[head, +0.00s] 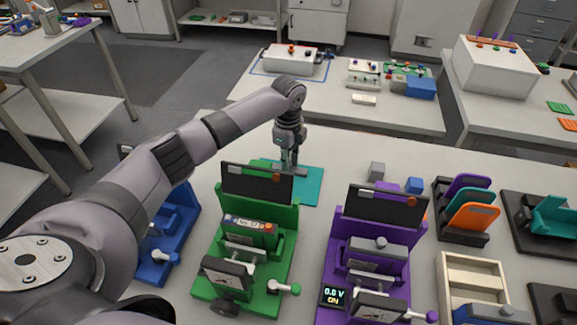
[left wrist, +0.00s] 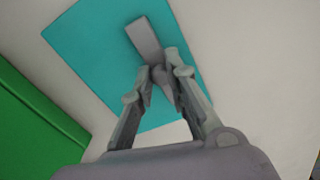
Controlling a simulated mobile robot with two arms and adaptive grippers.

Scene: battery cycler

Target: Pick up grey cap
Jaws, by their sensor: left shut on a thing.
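My left gripper (head: 289,163) reaches down over the teal mat (head: 311,188) behind the green station. It is shut on the grey cap (head: 299,171), which is at the mat. In the left wrist view the cap's flat grey bar (left wrist: 143,39) shows beyond the fingertips (left wrist: 159,76), against the teal mat (left wrist: 88,45). The fingers close around a part of the cap and hide some of it. I cannot tell whether the cap touches the mat. My right gripper is not in view.
The green station (head: 275,215) with a dark upright panel stands just in front of the mat. A purple station (head: 341,235) stands to its right and a blue one (head: 178,225) to its left. Small grey (head: 377,170) and blue (head: 414,185) blocks lie to the right.

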